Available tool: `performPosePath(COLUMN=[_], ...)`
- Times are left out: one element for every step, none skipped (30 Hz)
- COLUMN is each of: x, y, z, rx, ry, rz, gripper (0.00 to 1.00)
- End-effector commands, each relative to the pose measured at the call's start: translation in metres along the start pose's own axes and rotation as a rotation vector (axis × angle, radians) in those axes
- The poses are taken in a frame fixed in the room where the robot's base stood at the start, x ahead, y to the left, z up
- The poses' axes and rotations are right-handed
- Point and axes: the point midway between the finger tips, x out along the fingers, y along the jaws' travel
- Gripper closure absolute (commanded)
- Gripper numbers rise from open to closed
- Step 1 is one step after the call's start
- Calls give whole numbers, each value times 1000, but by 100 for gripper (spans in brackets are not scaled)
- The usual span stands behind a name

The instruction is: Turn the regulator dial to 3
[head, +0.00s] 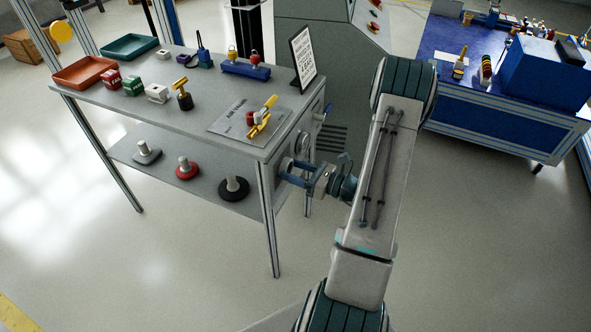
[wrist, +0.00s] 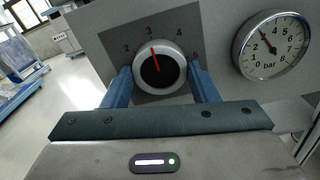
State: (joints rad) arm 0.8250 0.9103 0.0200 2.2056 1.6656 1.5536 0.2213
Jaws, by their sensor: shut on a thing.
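The regulator dial (wrist: 160,66) is a round knob with a silver rim, a black centre and a red pointer line. It sits on a grey panel marked with numbers. In the wrist view the red line points up and slightly left, at the 3. My gripper (wrist: 160,84) has one blue finger on each side of the dial and is shut on it. In the head view my gripper (head: 297,170) reaches the table's right end panel, where the dial is mostly hidden by the fingers.
A round pressure gauge (wrist: 271,46) sits right of the dial, its needle pointing up-left. The grey table (head: 165,112) holds trays, small boxes and fittings. A blue workbench (head: 480,100) stands at right. The floor in front is clear.

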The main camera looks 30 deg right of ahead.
Motion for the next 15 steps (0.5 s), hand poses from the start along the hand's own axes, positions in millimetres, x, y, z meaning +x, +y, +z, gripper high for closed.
performPosePath(x=[-1, -1, 0, 0, 0, 0, 0, 0, 0, 0, -1, -2, -4, -6, -10], y=[0, 0, 0, 0, 0, 0, 0, 0, 0, 0, 0, 0, 0, 0, -1], z=[-1, -1, -1, -1, -1, -1, -1, -1, -1, -1, -1, 0, 0, 0, 0], rx=[1, 1, 1, 0, 0, 0, 0, 0, 0, -1, -1, -1, -1, -1, -1], ry=[2, 2, 2, 2, 2, 2, 2, 1, 1, 1, 1, 1, 1, 2, 2], rz=[-2, -1, -1, -1, -1, -1, -1, -1, -1, -1, -1, -1, -2, -3, -4], gripper=[38, 30, 25, 25, 25, 25, 25, 25, 25, 25, 25, 25, 25, 25, 25])
